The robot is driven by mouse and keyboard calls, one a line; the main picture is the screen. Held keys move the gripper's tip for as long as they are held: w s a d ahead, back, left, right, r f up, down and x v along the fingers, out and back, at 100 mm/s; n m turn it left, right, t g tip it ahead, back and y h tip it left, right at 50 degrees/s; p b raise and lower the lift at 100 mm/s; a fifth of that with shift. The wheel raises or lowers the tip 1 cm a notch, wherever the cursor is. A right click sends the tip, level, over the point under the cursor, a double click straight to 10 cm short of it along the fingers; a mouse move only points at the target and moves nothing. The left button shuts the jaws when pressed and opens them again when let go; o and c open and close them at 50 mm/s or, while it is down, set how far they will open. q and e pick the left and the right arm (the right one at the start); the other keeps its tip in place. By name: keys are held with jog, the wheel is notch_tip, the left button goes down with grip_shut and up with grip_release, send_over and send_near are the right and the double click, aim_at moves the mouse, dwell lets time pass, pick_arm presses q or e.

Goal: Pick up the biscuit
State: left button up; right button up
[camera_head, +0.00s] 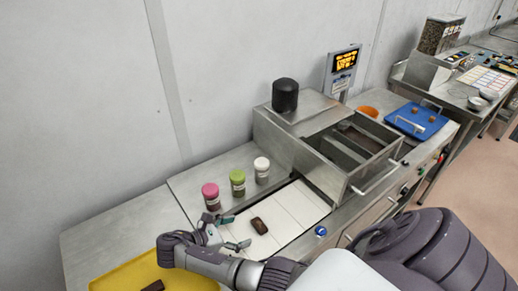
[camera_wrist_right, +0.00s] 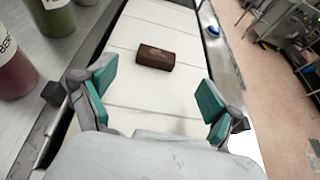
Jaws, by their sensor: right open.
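A dark brown biscuit (camera_head: 259,226) lies on the white belt (camera_head: 285,213) in front of the steel machine. The gripper (camera_wrist_right: 157,92) does not touch the biscuit in the wrist view. Another dark brown piece (camera_head: 153,286) lies in the yellow tray (camera_head: 130,276) at the lower left. My left gripper is not in view.
Jars with pink (camera_head: 211,196), green (camera_head: 238,183) and white (camera_head: 262,170) lids stand on the steel top beside the belt. The steel machine (camera_head: 318,145) covers the belt's far end. A blue button (camera_head: 321,230) sits on the front edge.

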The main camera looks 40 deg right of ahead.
aim_at(260, 224)
jog(key=shift+x, duration=1.15)
jog(key=shift+w+d+f, duration=0.1)
jog(key=shift+d+f, duration=0.15)
jog(key=shift+d, duration=0.25)
jog(key=p+x, duration=0.1)
jog(key=x, duration=0.2)
jog(key=shift+d+f, duration=0.1)
jog(key=shift+d, duration=0.3)
jog(key=shift+d+f, duration=0.3)
jog(key=shift+d, duration=0.1)
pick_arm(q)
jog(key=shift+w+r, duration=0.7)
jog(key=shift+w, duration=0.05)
pick_arm(e)
jog(key=shift+a, duration=0.1)
jog(key=shift+c, duration=1.4)
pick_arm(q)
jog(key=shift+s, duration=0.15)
pick_arm(e)
jog(key=c, duration=0.6)
